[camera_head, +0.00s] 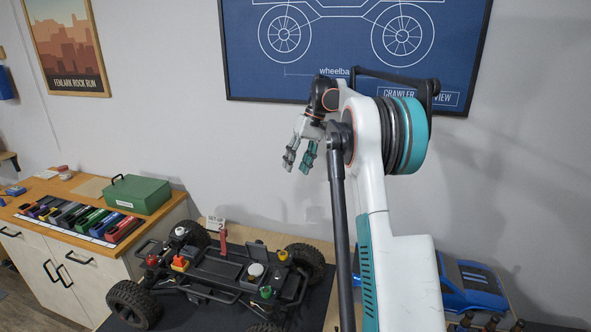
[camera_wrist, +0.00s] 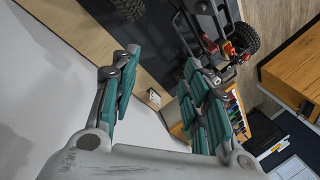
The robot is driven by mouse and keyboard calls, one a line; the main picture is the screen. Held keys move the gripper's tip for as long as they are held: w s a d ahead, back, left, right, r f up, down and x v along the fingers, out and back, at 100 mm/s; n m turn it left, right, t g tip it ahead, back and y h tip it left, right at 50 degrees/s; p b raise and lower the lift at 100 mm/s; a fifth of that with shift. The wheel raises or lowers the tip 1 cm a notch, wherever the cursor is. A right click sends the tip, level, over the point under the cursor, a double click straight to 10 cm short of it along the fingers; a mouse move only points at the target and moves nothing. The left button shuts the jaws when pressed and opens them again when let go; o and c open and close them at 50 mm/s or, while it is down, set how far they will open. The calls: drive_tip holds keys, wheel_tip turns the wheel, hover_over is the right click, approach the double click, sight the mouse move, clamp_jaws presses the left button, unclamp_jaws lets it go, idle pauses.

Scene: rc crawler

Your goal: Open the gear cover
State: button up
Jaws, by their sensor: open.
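The crawler chassis (camera_head: 208,266) stands on its wheels on a dark mat on the bench, below and to the left of my gripper. It has a red upright part (camera_head: 223,243), a white round cap (camera_head: 256,269) and small yellow, orange and green parts on top. I cannot tell which part is the gear cover. My gripper (camera_head: 298,163) is open and empty, high above the chassis and touching nothing. In the wrist view, my gripper's fingers (camera_wrist: 160,62) are spread, and part of the chassis (camera_wrist: 209,42) shows at the upper right.
A wooden-topped cabinet (camera_head: 62,200) at the left holds a green box (camera_head: 138,193) and a rack of coloured items (camera_head: 82,220). A blue car body (camera_head: 470,287) lies at the right, partly behind my arm. A small card (camera_head: 215,223) marked 2 stands behind the chassis. The air around my gripper is clear.

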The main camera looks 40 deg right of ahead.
sight(259, 250)
drive_tip(key=shift+c, duration=0.2)
